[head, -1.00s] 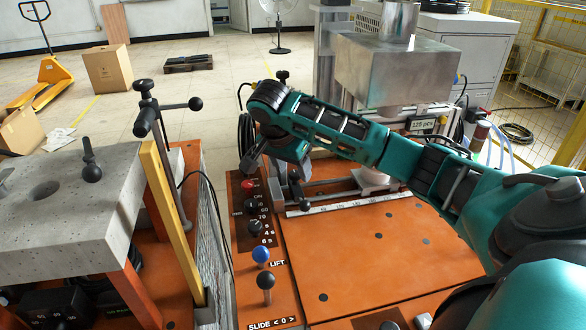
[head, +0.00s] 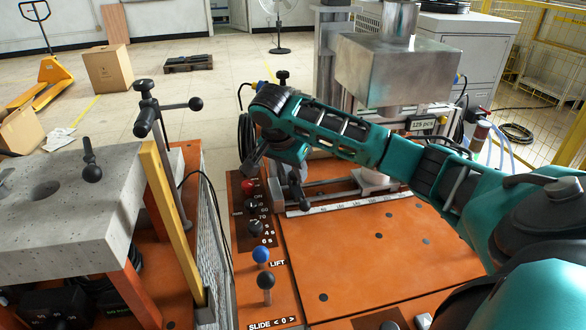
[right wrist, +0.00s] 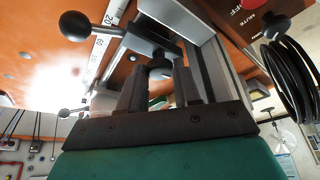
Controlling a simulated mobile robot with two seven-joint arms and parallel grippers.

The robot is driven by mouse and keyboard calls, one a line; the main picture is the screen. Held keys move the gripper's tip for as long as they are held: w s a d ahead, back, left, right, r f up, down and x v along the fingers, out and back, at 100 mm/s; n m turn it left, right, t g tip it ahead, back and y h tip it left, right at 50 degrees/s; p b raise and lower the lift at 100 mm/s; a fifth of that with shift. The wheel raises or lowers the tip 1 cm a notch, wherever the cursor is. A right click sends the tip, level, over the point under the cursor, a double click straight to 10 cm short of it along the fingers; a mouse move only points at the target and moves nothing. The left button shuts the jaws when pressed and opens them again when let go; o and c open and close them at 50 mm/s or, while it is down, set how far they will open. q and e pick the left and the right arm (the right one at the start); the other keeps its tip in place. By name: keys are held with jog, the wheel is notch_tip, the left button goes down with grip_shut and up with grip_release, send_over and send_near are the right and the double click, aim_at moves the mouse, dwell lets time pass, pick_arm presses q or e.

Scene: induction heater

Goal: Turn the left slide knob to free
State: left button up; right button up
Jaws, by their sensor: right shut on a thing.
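The slide rail (head: 350,200) with a white scale runs along the back of the orange table. In the right wrist view, my right gripper (right wrist: 160,82) is shut on a dark knob (right wrist: 160,69) beneath a metal slide block. I take this to be the left slide knob; its free or locked setting cannot be read. A lever with a black ball (right wrist: 75,26) sticks out beside it. In the head view, my right gripper (head: 284,168) reaches down at the rail's left end, and my wrist hides the knob. My left gripper is not in view.
A metal block (head: 395,68) hangs above the rail. The front table top is clear.

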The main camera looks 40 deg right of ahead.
jog(key=shift+n, duration=0.3)
jog(key=n, duration=0.2)
jog(key=n+t+y, duration=0.1)
jog(key=shift+s+d+n, duration=0.1)
jog(key=shift+s+n, duration=0.1)
jog(key=shift+n, duration=0.2)
jog(key=n+t+y, duration=0.1)
jog(key=n, duration=0.2)
jog(key=shift+s+d, duration=0.1)
jog(key=n, duration=0.2)
jog(key=n+y, duration=0.1)
jog(key=n, duration=0.1)
jog(key=n+t+y, duration=0.1)
jog(key=n, duration=0.2)
jog(key=shift+d, duration=0.25)
jog(key=shift+n+y, duration=0.3)
jog(key=o, duration=1.1)
jog(key=shift+c, duration=0.2)
jog(key=shift+r, duration=0.15)
jog(key=v, duration=1.2)
jog(key=shift+s+r, duration=0.25)
jog(key=shift+r, duration=0.05)
